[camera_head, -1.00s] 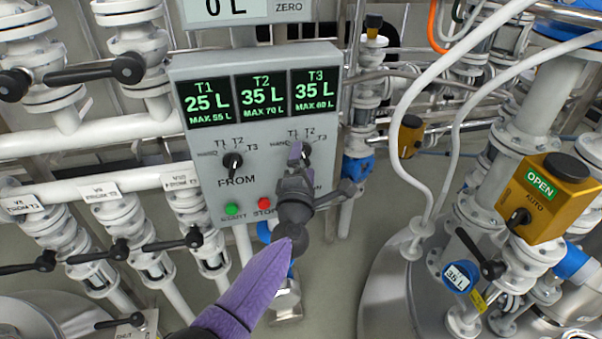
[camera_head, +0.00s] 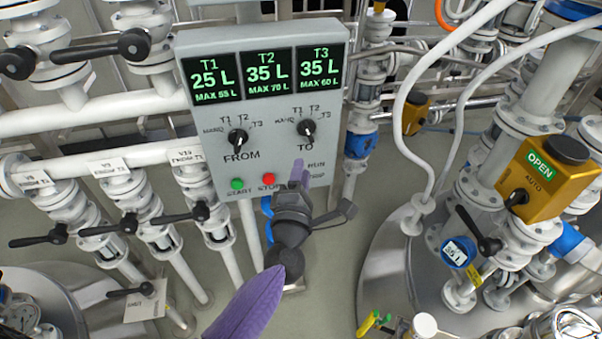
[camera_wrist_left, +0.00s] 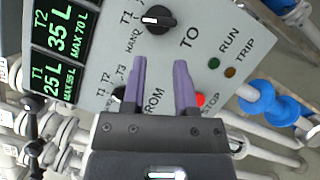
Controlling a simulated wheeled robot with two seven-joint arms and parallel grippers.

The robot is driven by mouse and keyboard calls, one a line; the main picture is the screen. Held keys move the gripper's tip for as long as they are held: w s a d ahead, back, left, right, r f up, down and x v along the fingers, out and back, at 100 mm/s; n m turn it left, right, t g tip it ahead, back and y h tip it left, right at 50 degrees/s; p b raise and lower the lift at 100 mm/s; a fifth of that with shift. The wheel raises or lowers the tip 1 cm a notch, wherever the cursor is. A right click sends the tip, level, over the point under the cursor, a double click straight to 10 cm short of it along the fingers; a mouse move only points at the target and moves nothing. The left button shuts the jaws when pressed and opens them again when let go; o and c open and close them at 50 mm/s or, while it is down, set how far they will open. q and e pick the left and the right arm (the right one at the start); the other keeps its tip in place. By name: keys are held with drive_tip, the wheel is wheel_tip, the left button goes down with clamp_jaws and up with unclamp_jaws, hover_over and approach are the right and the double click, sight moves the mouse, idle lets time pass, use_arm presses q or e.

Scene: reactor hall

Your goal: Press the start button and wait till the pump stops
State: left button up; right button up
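The grey control panel (camera_head: 270,116) stands in front of me. Its displays read T1 25 L, T2 35 L and T3 35 L. Below are the FROM knob (camera_head: 238,137) and the TO knob (camera_head: 307,127). The green start button (camera_head: 237,184) is at the lower left, with the red stop button (camera_head: 268,179) to its right. My left gripper (camera_head: 298,172) is right of the stop button, in front of the lower right panel. In the left wrist view its purple fingers (camera_wrist_left: 160,88) are apart and empty, with the stop button (camera_wrist_left: 200,100) beside one finger. The start button is not visible there. My right gripper is not in view.
White pipes with black-handled valves (camera_head: 130,222) stand left of and below the panel. A yellow actuator box (camera_head: 544,180) marked OPEN is at the right, near a steel tank (camera_head: 385,270). White hoses (camera_head: 408,110) hang between the panel and that box.

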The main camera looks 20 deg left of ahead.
use_arm(q)
clamp_jaws()
idle(1.2)
